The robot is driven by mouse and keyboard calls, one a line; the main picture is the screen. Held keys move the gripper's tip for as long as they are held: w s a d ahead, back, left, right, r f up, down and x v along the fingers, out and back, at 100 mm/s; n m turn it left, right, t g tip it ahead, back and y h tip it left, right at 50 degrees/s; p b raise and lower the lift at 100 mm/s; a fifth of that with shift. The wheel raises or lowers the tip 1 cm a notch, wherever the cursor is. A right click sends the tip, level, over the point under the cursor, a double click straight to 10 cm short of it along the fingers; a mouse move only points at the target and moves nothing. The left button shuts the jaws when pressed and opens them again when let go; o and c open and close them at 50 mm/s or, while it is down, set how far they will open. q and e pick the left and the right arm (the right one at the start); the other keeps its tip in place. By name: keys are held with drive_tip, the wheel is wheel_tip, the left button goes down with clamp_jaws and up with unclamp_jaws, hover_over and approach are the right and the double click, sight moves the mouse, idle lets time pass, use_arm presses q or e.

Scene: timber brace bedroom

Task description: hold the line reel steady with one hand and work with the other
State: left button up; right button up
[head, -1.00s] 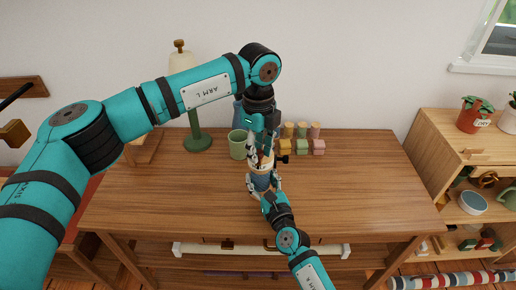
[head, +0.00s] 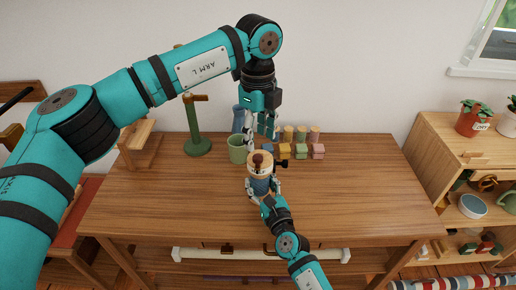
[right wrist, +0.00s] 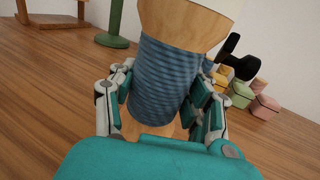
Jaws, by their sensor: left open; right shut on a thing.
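The line reel stands upright on the wooden table, with blue line (head: 261,185) wound around its middle. It has a pale wooden top with a dark red-brown knob (head: 257,160) and a black handle at its right side. My right gripper (head: 264,189) is shut around the wound part from the front; the right wrist view shows its fingers on both sides of the blue winding (right wrist: 163,80). My left gripper (head: 261,137) is open, above and behind the reel and apart from it. The reel's lower end is partly hidden by my right gripper.
A green mug (head: 237,148) stands left of the reel, near a green stand (head: 197,146). Several coloured blocks (head: 302,151) and spools sit behind right. A shelf with plants (head: 473,118) stands at the right. The table's front left and right are clear.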

sight(258, 156)
use_arm(q)
wheel_tip(258, 156, up, 6)
idle(0.5)
use_arm(e)
drive_tip(key=o, duration=1.5)
drive_tip(key=shift+c, duration=0.2)
drive_tip(key=shift+s, duration=0.1)
